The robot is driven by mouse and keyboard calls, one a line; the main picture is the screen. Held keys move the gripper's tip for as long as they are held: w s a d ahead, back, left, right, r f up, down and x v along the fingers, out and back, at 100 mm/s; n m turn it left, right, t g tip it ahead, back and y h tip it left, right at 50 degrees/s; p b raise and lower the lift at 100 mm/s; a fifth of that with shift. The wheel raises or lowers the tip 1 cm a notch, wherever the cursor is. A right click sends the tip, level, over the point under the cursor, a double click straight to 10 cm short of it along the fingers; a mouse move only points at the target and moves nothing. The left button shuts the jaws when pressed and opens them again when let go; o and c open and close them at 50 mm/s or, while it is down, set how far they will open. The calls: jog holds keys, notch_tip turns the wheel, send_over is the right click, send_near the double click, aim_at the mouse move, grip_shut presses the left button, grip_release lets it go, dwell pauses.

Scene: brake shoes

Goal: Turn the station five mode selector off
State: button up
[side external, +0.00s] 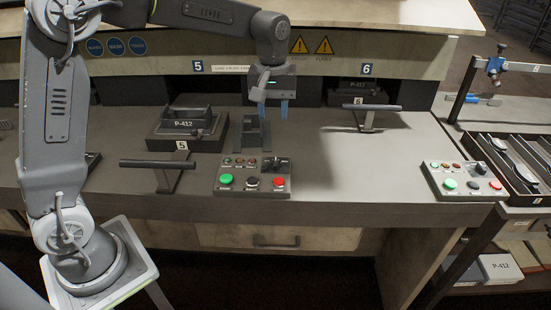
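The station five control panel (224,188) is a grey box at the front of the bench, below the "5" labels. Its mode selector (273,164) looks like a black knob at the panel's upper right; its setting is too small to tell. Green, black and red buttons line the panel's front, with small lamps above. My gripper (273,110) points down above and behind the panel, apart from the selector. Its two blue-tipped fingers are spread, with nothing seen between them.
A dark upright fixture (251,136) stands just behind the panel, close to my gripper. A P-412 block (188,122) and a black handle (158,164) are to the left. Station six's panel (462,181) is at right. The bench between the panels is clear.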

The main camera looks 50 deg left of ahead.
aim_at(276, 161)
jog(key=f, duration=1.4)
jog(key=shift+w+f, duration=0.2)
jog(key=shift+w, duration=0.15)
grip_shut()
